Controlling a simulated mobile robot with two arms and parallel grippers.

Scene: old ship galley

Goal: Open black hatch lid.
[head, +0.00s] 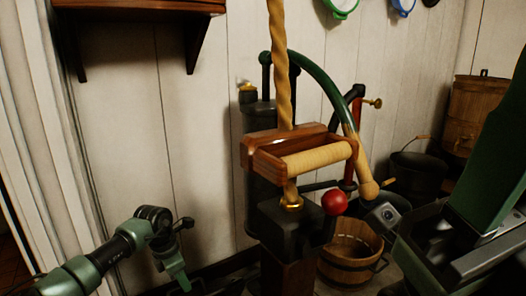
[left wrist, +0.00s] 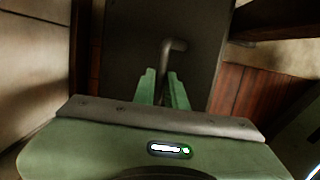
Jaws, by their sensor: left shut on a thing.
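The black hatch lid (left wrist: 130,40) fills the middle of the left wrist view as a dark flat panel. Its bent dark bar handle (left wrist: 173,47) stands up from it. My left gripper (left wrist: 165,82) has its green fingers shut on the lower end of this handle. In the head view my left gripper (head: 180,278) is low at the left, fingers pointing down. I cannot make out the lid clearly in the head view. My right gripper's fingers do not show.
Red-brown planks (left wrist: 255,95) lie right of the lid.

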